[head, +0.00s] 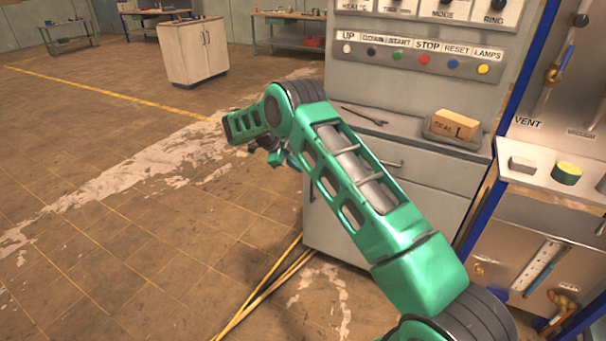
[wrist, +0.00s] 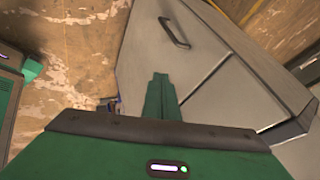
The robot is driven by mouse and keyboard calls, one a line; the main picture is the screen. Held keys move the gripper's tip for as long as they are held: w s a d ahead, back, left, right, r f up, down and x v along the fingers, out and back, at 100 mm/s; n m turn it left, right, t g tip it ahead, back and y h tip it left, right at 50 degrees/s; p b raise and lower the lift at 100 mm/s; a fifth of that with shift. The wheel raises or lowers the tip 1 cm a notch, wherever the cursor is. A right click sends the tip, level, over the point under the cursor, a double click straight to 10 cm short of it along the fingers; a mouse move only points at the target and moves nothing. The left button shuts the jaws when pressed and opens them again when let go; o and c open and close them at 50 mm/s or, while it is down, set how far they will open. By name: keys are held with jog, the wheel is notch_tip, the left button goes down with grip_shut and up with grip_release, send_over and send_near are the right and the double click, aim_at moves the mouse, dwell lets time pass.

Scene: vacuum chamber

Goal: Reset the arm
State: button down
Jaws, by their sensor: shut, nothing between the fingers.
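My green arm reaches from the lower right up to the middle in the head view and bends at a dark elbow joint. My gripper is not clearly seen there; the end of the arm is partly hidden behind its own links. In the wrist view my gripper (wrist: 160,92) shows as two green fingers lying together, shut and empty.
The grey cabinet (head: 440,195) carries a block marked SEAL L (head: 456,124) in a tray and a dark tool (head: 364,115). A panel of coloured buttons (head: 425,58) stands above. A VENT station (head: 560,190) is at the right. The floor at left (head: 110,200) is open.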

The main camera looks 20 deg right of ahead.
jog(key=s+d+r+n, duration=0.1)
jog(key=s+r, duration=0.1)
jog(key=r, duration=0.4)
jog(key=s+d+r+n, duration=0.2)
jog(key=r, duration=0.3)
jog(key=s+d+r+n+y, duration=0.1)
jog(key=s+d+r+n, duration=0.2)
jog(key=s, duration=0.4)
jog(key=s+d+r+n+g+y, duration=0.1)
jog(key=s+d+r+n, duration=0.1)
jog(key=s+d+r, duration=0.35)
jog(key=s+d+r+n+y, duration=0.1)
jog(key=s+r+n, duration=0.1)
jog(key=s+r, duration=0.5)
jog(key=s+f+n+y, duration=0.15)
jog(key=s+n, duration=0.25)
jog(key=s, duration=1.5)
jog(key=s+a+f+n+y, duration=0.1)
jog(key=s+a+f+n, duration=0.1)
jog(key=s, duration=0.6)
jog(key=s+a+f+n+y, duration=0.1)
jog(key=s+a+n+y, duration=0.1)
jog(key=s, duration=0.6)
jog(key=shift+s+a+f+n, duration=0.3)
jog(key=shift+a+n, duration=0.2)
jog(key=shift+a, duration=0.5)
